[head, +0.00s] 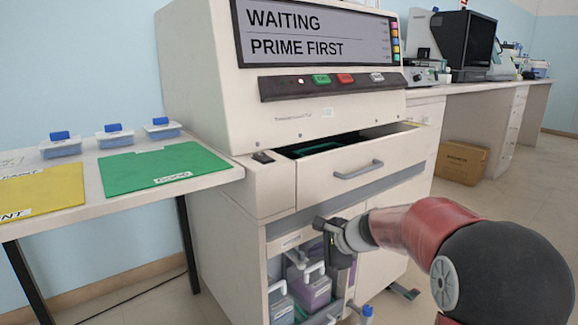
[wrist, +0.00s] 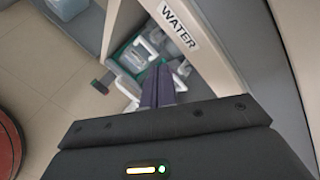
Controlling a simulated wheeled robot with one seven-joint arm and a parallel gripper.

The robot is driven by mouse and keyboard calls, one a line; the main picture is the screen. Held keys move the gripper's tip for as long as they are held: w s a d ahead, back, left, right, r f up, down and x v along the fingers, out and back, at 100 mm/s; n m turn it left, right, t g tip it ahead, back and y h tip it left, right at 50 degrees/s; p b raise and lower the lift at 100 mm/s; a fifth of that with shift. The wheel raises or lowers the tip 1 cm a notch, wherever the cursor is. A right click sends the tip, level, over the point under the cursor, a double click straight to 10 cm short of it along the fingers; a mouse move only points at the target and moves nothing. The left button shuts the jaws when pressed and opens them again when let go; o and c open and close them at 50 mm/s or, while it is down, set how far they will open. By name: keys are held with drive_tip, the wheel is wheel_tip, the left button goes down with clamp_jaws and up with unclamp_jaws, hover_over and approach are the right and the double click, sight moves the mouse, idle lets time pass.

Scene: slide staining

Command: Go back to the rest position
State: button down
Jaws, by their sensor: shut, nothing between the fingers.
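My gripper (wrist: 158,85) is shut and empty in the wrist view, its dark fingers together beside the "WATER" label (wrist: 180,25). In the head view my gripper (head: 324,228) is in front of the lower cabinet of the staining machine (head: 290,110), near the top of its open compartment. The machine's screen (head: 316,34) reads "WAITING" and "PRIME FIRST". Inside the compartment are a purple bottle (head: 312,292) and a bluish bottle (head: 281,306) with white handles. My arm covers part of the cabinet front.
A drawer (head: 345,178) above the compartment is partly open. On the left table (head: 215,182) lie a green folder (head: 150,168), a yellow folder (head: 40,190) and blue-lidded boxes (head: 115,137). A cardboard box (head: 461,162) sits under the right bench (head: 490,92). Floor is clear at right.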

drive_tip(key=s+d+r+n+g+h, duration=0.1)
drive_tip(key=s+r+n+h, duration=0.2)
drive_tip(key=s, duration=0.6)
drive_tip(key=s+d+r+n, duration=0.1)
drive_tip(key=s+r+n, duration=0.1)
drive_tip(key=s+n, duration=0.6)
drive_tip(key=s+d+f+n+h, duration=0.1)
drive_tip(key=s+d+n+h, duration=0.15)
drive_tip(key=s, duration=0.55)
drive_tip(key=s+d+f+n+h, duration=0.15)
drive_tip(key=s+d, duration=0.25)
drive_tip(key=s, duration=0.5)
wheel_tip(320, 180, up, 8)
drive_tip(key=n+p, duration=0.1)
drive_tip(key=p, duration=0.6)
drive_tip(key=shift+a, duration=0.1)
